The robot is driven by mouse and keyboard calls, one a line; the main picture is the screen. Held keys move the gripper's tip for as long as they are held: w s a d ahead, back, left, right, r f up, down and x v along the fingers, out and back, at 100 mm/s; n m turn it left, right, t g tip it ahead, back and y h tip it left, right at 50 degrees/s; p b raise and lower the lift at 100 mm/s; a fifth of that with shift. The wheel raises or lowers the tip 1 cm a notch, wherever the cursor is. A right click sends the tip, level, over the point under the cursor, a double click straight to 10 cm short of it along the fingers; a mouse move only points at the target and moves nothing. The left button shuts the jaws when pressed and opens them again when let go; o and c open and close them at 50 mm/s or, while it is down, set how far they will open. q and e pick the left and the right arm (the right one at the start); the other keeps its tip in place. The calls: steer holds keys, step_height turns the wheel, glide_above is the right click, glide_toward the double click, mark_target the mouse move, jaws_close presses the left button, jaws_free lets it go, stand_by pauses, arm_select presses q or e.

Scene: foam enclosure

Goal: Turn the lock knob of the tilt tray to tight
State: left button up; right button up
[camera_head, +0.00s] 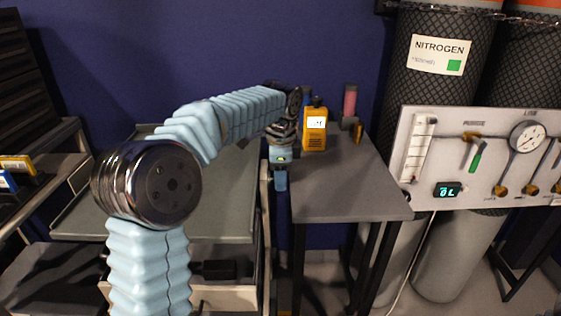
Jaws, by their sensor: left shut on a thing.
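The tilt tray (225,205) is a wide grey tray with a raised rim at the left of the camera_head view, behind my left arm. My left gripper (281,178) points down at the tray's right edge, in the gap beside the grey side table. It is shut on what appears to be the lock knob. The knob is hidden by the gripper, so its turn position cannot be read. My right gripper is out of view.
The grey side table (345,192) holds a yellow gas meter (314,130) close to my left wrist and a pink-topped tube (350,101). A gas panel (480,155) stands at the right before black-netted cylinders. A dark shelf unit is at the far left.

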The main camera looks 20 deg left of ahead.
arm_select(q)
steer(key=shift+w+g+h, duration=0.1)
steer(key=shift+g+h, duration=0.2)
steer(key=shift+g, duration=0.2)
steer(key=o, duration=1.1)
steer(key=shift+c, duration=0.2)
step_height(320, 180, up, 12)
stand_by(0.3)
